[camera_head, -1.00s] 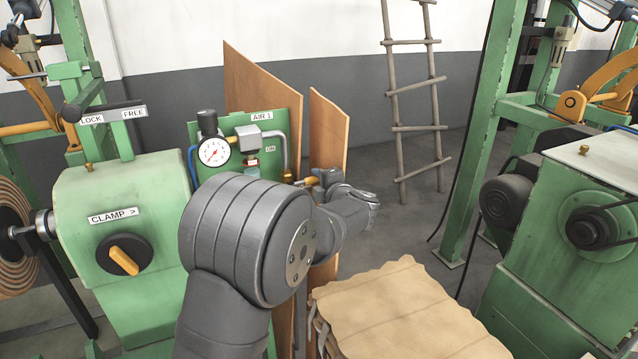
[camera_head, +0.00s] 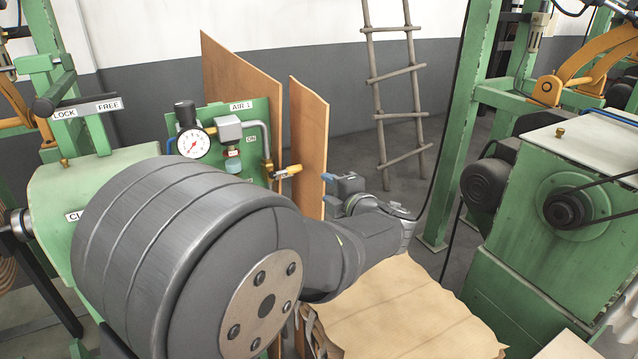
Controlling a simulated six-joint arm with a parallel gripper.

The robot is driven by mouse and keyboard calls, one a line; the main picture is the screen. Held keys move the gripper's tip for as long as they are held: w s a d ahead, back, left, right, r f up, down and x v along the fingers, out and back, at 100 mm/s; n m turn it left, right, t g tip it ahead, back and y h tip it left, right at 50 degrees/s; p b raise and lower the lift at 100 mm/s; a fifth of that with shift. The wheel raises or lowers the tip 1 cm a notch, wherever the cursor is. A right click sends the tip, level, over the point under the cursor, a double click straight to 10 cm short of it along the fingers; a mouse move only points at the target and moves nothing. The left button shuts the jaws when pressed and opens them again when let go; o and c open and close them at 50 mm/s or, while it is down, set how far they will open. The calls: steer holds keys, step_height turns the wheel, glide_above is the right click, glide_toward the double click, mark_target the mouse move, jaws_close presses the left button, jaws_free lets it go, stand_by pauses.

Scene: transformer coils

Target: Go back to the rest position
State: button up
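My arm (camera_head: 190,250) fills the lower left and middle of the view, its elbow large in front. My gripper (camera_head: 329,188) is at the end of the wrist, pointing left, over the near edge of the right wooden board. It is small and partly turned away, so I cannot tell whether its fingers are open or shut. I see nothing held in it.
Two wooden boards (camera_head: 309,130) stand behind the gripper. A paper-covered stack (camera_head: 400,310) lies below. A green machine (camera_head: 545,230) stands right. A ladder (camera_head: 395,95) leans behind.

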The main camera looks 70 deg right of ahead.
mark_target(298, 169)
steer(key=shift+v, duration=0.8)
steer(key=shift+w+d, duration=0.1)
steer(key=x, duration=1.7)
steer(key=shift+w+f, duration=0.1)
steer(key=shift+w+d, duration=0.15)
steer(key=shift+r+n, duration=0.75)
steer(key=shift+n, duration=0.25)
stand_by(0.6)
stand_by(0.4)
